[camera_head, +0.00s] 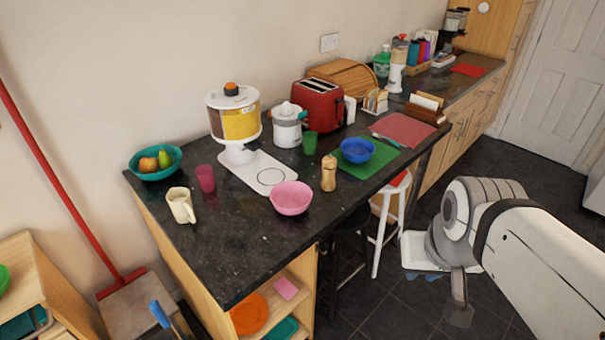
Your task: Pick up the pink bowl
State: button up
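The pink bowl (291,198) stands upright on the dark granite countertop (240,245), close to its front edge. It looks empty. My gripper (459,308) hangs at the lower right, over the floor and well to the right of the bowl, apart from the counter. Its fingers are small and partly see-through in the view, so I cannot tell whether they are open or shut. Nothing shows between them.
A white stool (388,217) stands between counter and gripper. The counter's near left part is clear.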

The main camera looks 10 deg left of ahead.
aim_at(289, 198)
jog(key=i, duration=0.9)
jog(key=u, duration=0.05)
